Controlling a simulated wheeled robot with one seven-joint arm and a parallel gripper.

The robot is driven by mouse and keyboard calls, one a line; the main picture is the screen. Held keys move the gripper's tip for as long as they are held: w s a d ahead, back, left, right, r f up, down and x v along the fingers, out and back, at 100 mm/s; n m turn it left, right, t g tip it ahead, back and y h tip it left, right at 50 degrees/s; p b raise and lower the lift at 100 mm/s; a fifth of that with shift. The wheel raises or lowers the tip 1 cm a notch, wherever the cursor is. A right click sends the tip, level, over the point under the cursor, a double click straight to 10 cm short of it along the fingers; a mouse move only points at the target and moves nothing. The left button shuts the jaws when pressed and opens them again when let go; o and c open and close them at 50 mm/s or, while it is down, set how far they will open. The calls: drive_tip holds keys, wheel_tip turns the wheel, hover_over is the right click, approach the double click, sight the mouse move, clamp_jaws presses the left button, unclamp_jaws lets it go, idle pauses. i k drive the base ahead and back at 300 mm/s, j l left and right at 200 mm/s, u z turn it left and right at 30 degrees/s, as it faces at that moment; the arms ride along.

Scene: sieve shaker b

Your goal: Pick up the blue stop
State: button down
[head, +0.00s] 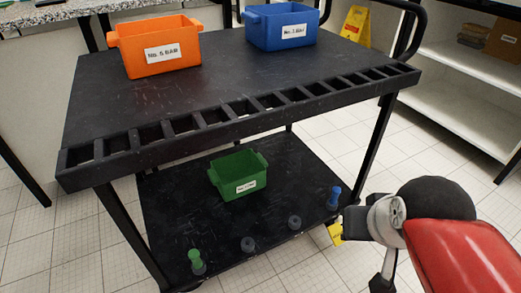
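The blue stop (334,197) stands upright near the right end of the cart's black lower shelf (290,165), close to its front edge. It looks like a small blue peg with a rounded top. My arm (455,250) reaches in from the lower right, with a red link, a black joint and a grey metal end piece. This end lies to the right of the blue stop and apart from it in the picture. My gripper's fingers are not clearly shown, so I cannot tell whether they are open. Nothing is seen holding the blue stop.
A green stop (196,260) and two dark grey stops (248,244) (295,222) stand along the lower shelf's front. A green bin (238,176) sits behind them. The slotted upper shelf (245,75) overhangs, carrying orange (160,47) and blue (282,25) bins. A cart leg (367,150) stands right of the blue stop.

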sight(336, 190)
drive_tip(key=i+l+u, duration=0.1)
drive_tip(key=l, duration=0.25)
drive_tip(key=i+l+u, duration=0.1)
drive_tip(key=l, duration=0.3)
drive_tip(key=i+l+u, duration=0.1)
drive_tip(key=i+l, duration=0.15)
drive_tip(key=l, duration=0.15)
drive_tip(key=i+l+u, duration=0.1)
drive_tip(key=l, duration=0.3)
drive_tip(key=i+l+u, duration=0.15)
drive_tip(key=l, duration=0.25)
